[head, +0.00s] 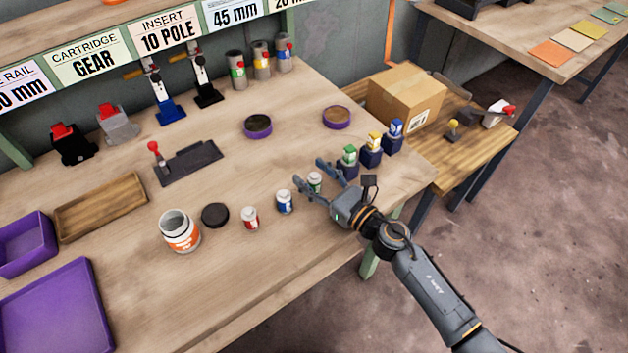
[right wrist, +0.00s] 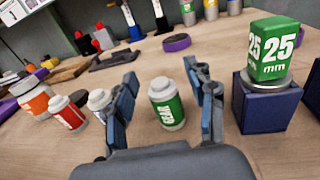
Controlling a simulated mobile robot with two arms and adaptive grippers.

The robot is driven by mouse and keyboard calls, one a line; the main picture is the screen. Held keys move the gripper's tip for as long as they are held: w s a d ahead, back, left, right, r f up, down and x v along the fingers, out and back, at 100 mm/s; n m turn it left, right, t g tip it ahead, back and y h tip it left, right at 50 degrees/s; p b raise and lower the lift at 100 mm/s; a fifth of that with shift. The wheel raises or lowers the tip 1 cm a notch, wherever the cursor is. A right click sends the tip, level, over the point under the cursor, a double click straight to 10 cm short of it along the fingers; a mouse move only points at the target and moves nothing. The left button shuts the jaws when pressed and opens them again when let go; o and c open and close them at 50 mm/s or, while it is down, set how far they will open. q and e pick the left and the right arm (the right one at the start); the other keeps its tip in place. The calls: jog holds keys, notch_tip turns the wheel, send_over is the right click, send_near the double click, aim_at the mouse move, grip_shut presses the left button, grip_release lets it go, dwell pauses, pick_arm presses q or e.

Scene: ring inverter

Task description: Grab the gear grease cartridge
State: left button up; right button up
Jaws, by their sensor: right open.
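The gear grease cartridge is a small white can with a green label reading GEAR. It stands upright on the table in the right wrist view (right wrist: 166,104), between the open fingers of my right gripper (right wrist: 166,100). In the head view the cartridge (head: 315,181) shows between the fingertips of my right gripper (head: 322,181), partly hidden by them. The fingers are apart on either side of the can, with a visible gap on both sides. My left gripper is not in view.
A blue-labelled can (head: 284,202) and a red-labelled can (head: 250,218) stand left of the gripper. A green 25 mm block on a dark blue base (right wrist: 268,90) stands close right of the fingers. An orange-labelled jar (head: 179,232) is further left. The table's front is clear.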

grip_shut()
dwell(0.3)
